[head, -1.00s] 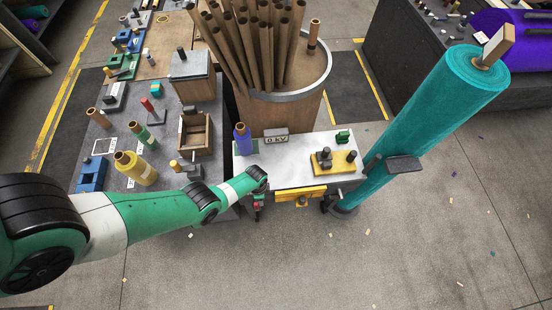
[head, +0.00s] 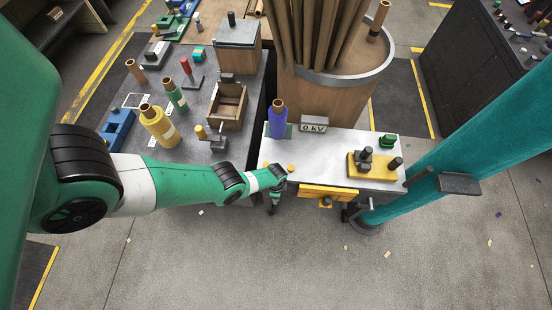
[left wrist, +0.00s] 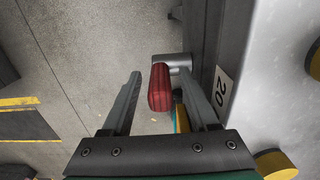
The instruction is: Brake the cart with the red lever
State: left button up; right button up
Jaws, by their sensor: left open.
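The red lever handle (left wrist: 160,88) shows in the left wrist view, ribbed, with a grey metal mount behind it at the cart's side. My left gripper (left wrist: 161,72) is open, with one finger on each side of the handle; contact cannot be told. In the head view my left gripper (head: 273,204) hangs at the front left edge of the cart (head: 325,165), which has a pale top and a yellow drawer front. The lever is hard to make out there. My right gripper is not in view.
The cart carries a blue roll (head: 278,122), a "0 kV" display (head: 314,124) and a yellow block (head: 372,167) with dark knobs. A grey bench (head: 160,85) stands left. The floor in front is mostly clear.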

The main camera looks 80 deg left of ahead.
pick_arm(q)
jog(key=shift+f, duration=0.25)
grip_shut()
dwell(1.4)
